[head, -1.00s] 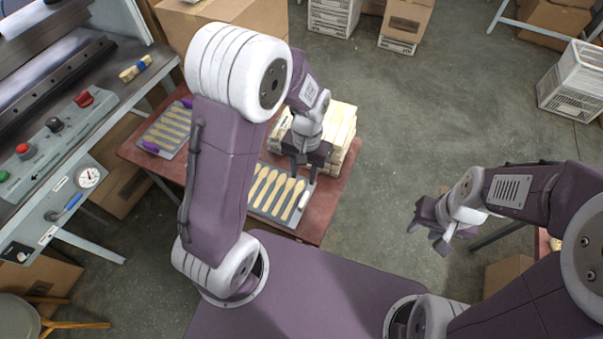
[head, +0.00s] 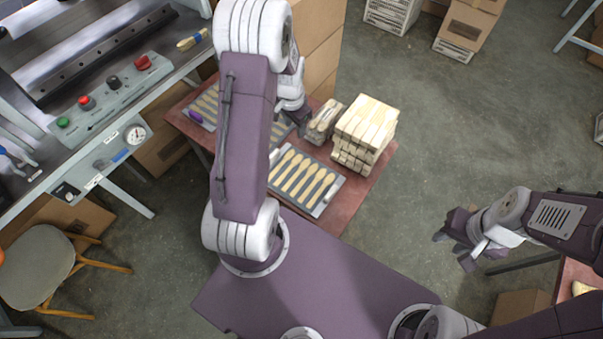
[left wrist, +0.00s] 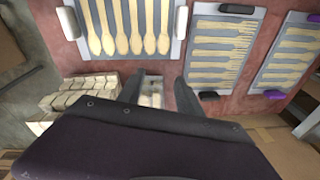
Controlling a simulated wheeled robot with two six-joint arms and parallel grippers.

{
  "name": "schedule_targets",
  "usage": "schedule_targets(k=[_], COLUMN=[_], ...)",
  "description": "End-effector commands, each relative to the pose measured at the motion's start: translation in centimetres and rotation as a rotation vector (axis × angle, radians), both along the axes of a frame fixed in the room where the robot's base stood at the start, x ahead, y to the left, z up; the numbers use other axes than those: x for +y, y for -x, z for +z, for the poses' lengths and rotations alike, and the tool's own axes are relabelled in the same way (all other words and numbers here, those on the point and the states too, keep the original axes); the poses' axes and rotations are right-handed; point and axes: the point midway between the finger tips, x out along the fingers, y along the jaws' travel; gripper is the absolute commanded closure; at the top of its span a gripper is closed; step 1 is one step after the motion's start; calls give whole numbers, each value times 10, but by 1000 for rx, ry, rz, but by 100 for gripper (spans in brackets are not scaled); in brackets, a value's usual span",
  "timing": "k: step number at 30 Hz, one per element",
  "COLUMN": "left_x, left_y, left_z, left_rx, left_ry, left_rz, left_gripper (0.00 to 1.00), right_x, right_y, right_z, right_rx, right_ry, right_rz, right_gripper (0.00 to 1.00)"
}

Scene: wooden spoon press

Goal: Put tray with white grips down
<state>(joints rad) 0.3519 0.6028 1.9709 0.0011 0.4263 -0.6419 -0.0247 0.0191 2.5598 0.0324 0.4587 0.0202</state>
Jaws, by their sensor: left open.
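The tray with white grips (head: 313,211) lies on the red table, with several wooden spoons in it. In the left wrist view this tray (left wrist: 176,46) is at the top left, and its white grips (left wrist: 69,23) show at both ends. My left gripper (left wrist: 158,92) is open and empty, apart from the tray, with a small spoon stack showing between its fingers. In the head view my left arm mostly hides this gripper. My right gripper (head: 458,240) hangs over the floor at the right, its fingers apart and empty.
A tray with black grips (left wrist: 190,76) and a tray with purple grips (left wrist: 257,86) lie beside it. A tall spoon stack (head: 366,128) and a smaller one (head: 325,120) stand at the table's far side. The press panel (head: 110,100) is at left, a stool (head: 38,265) below.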

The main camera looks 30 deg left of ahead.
Motion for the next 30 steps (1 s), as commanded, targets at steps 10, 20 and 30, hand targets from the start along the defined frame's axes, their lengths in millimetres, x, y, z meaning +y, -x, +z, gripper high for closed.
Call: schedule_targets(k=[10, 20, 30], left_x=[61, 60, 58], left_y=[55, 55, 55], left_z=[-51, -89, -134], left_rx=[128, 128, 129], left_ry=[63, 63, 62], left_rz=[213, 211, 211], left_gripper=[58, 58, 58], right_x=[0, 0, 0], right_y=[0, 0, 0], right_z=[18, 22, 30], right_rx=[0, 0, 0], right_ry=[0, 0, 0], right_rz=[0, 0, 0], right_gripper=[64, 64, 64])
